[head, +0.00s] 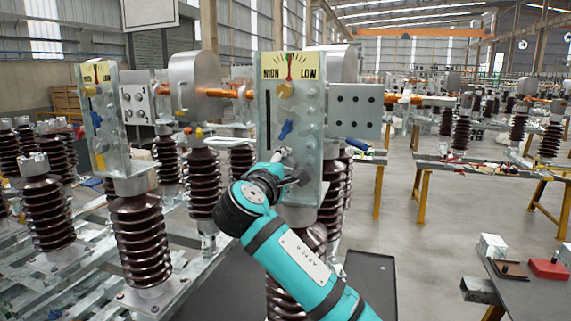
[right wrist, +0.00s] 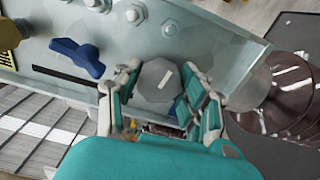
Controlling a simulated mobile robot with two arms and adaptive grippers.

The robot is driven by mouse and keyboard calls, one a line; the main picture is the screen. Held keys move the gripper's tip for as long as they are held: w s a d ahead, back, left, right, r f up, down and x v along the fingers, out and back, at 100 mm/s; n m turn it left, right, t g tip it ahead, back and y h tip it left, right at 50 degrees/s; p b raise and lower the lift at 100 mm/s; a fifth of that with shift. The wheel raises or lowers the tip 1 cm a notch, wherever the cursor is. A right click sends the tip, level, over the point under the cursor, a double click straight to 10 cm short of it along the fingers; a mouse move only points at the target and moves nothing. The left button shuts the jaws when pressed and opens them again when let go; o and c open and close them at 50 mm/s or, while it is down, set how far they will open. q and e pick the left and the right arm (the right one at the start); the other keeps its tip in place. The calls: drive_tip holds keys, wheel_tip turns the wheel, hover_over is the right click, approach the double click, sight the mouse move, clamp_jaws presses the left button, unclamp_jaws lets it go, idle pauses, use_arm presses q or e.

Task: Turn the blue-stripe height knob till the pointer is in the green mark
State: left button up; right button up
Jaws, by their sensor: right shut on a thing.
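A grey upright plate (head: 309,160) carries a yellow HIGH/LOW scale (head: 272,73) at its top. A red pointer (head: 289,70) stands near the scale's middle; the green mark is too small to place exactly against it. Below are a yellow knob (head: 285,91) and a blue winged knob (head: 286,130), also in the right wrist view (right wrist: 78,57). My right gripper (head: 284,156) is at the plate's lower part. In the right wrist view its fingers (right wrist: 157,88) are shut on a grey faceted knob (right wrist: 153,82) with a pale stripe; I see no blue on it. My left gripper is out of view.
A similar plate with a scale (head: 97,74) stands at left, among brown ribbed insulators (head: 142,240). A grey box with dark holes (head: 355,110) sits right of the plate. A bench (head: 545,292) with a red block (head: 548,268) is at lower right.

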drive_tip(key=shift+f+n, duration=0.1)
drive_tip(key=shift+n, duration=0.5)
drive_tip(key=o, duration=1.2)
drive_tip(key=shift+a, duration=0.1)
drive_tip(key=shift+c, duration=0.2)
drive_tip(key=v, duration=1.2)
